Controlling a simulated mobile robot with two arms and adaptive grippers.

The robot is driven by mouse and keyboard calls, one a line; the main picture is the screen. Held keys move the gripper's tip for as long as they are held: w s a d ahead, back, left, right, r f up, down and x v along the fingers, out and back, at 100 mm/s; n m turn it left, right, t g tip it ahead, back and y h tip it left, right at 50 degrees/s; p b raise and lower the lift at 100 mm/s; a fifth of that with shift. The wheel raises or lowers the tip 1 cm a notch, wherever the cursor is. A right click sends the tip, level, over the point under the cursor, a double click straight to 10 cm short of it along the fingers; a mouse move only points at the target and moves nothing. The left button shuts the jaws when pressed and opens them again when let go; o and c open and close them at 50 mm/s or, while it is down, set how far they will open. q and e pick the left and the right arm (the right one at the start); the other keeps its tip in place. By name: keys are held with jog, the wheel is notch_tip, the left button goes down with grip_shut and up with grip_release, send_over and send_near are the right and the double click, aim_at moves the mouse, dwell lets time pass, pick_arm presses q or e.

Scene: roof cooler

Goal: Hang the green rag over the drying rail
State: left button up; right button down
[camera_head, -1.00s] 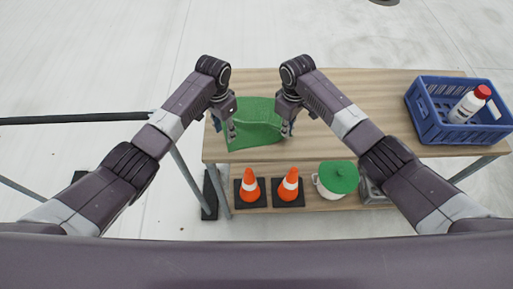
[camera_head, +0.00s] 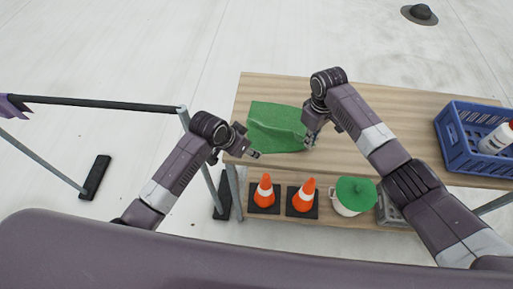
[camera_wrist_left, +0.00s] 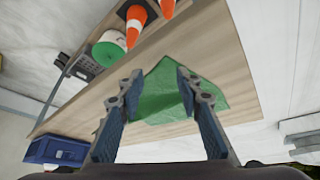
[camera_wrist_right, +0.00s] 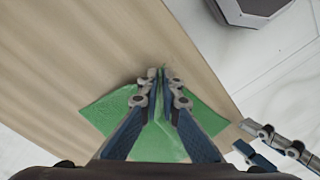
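The green rag (camera_head: 275,124) lies on the left end of the wooden table. My right gripper (camera_head: 309,138) is at the rag's right edge. In the right wrist view, its fingers (camera_wrist_right: 163,88) are close together with a fold of the rag (camera_wrist_right: 118,112) pinched between them. My left gripper (camera_head: 252,146) is at the rag's near left side. In the left wrist view, its fingers (camera_wrist_left: 157,80) are spread apart, with the rag (camera_wrist_left: 170,92) showing beyond and between them. The dark drying rail (camera_head: 95,103) stands left of the table on grey legs.
A purple cloth (camera_head: 10,106) hangs at the rail's far left end. The table (camera_head: 390,112) carries a blue crate (camera_head: 458,150) with a white bottle (camera_head: 497,139). Two orange cones (camera_head: 265,190) and a pot with a green lid (camera_head: 356,192) are on the lower shelf. Floor beneath the rail looks mostly clear.

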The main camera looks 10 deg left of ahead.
aim_at(257, 147)
pick_arm(q)
jog(key=s+a+r+t, duration=0.2)
jog(key=s+a+r, duration=0.1)
jog(key=r, duration=0.1)
jog(key=shift+n+t, duration=0.3)
jog(key=shift+n, duration=0.2)
jog(key=shift+d+x, duration=0.15)
jog(key=shift+x, duration=2.3)
jog(key=shift+d+x, duration=0.15)
jog(key=shift+x, duration=2.35)
jog(key=shift+r, duration=0.1)
jog(key=shift+c, duration=0.5)
jog(key=c, duration=0.8)
grip_shut()
jog(key=shift+r, duration=2.55)
